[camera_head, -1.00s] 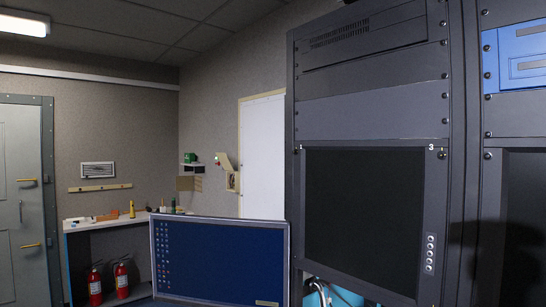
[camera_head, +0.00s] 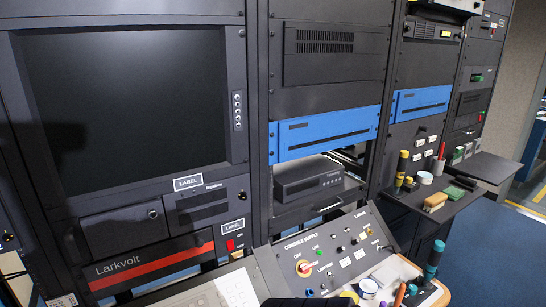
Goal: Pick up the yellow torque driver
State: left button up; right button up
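A yellow and black upright cylinder (camera_head: 402,168), possibly the yellow torque driver, stands on the dark side shelf (camera_head: 458,205) at right. I cannot tell for sure what it is at this size. Neither of my grippers can be made out in this view. A dark shape at the bottom middle edge is too cut off to name.
A tan block (camera_head: 434,202) and a red item (camera_head: 441,158) share the shelf. Blue floor (camera_head: 490,260) lies clear at right.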

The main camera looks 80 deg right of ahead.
aim_at(404, 155)
jog(key=k+j+z, duration=0.4)
jog(key=k+z, duration=0.15)
jog(key=k, duration=0.2)
jog(key=z, duration=2.45)
jog(key=i+l, duration=0.05)
